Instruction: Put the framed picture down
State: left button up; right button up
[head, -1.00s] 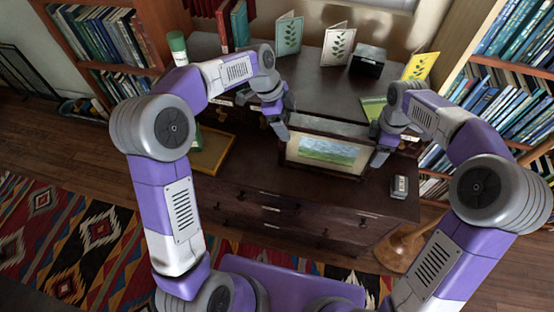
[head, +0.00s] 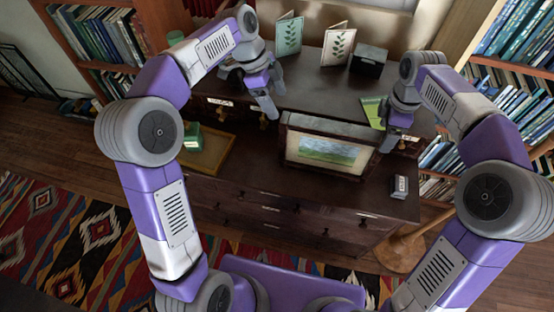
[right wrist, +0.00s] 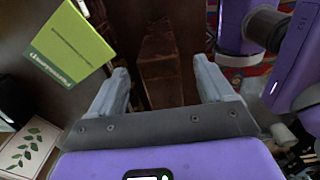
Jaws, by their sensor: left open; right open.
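The framed picture (head: 326,150), a landscape in a dark wooden frame, stands upright on the lower ledge of the dark dresser, facing the front. My left gripper (head: 272,103) is open and empty, up and to the left of the frame and apart from it. My right gripper (head: 388,142) is at the frame's right end, close beside it. In the right wrist view its fingers (right wrist: 160,85) are spread wide, with brown wood showing beyond and between them. I cannot tell whether a right finger still touches the frame.
The dresser top (head: 310,88) holds green and white leaf cards (head: 289,36) and a black box (head: 369,61). A green booklet (head: 373,110) lies near my right gripper. A yellow tray (head: 215,158) with a green item is at left, a small grey box (head: 400,187) at right. Bookshelves flank both sides.

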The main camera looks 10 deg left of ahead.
jog(key=shift+r, duration=2.2)
pick_arm(q)
jog(key=shift+s, duration=0.1)
pick_arm(e)
jog(key=shift+f, duration=0.1)
